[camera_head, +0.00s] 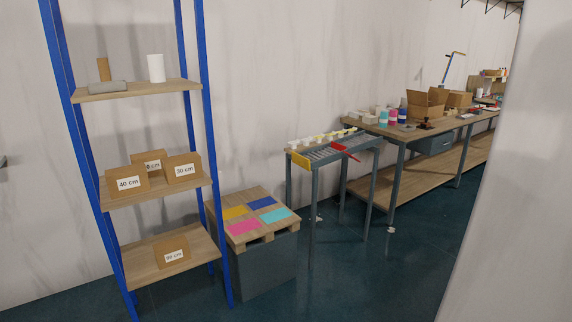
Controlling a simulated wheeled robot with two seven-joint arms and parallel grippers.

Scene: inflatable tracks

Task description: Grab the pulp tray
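I cannot make out the pulp tray for certain. A pale low item (360,117) lies at the left end of the long workbench and is too small to identify. A row of small white and yellow pieces (320,137) runs along the back of the roller stand (330,153). Neither of my grippers is in view.
A blue-post shelf (148,192) with labelled boxes stands at the left. Next to it a pallet (245,196) with coloured sheets rests on a grey block. The workbench (410,131) holds open cartons (427,103). Dark floor (345,275) is clear in front. A pale wall edge blocks the right.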

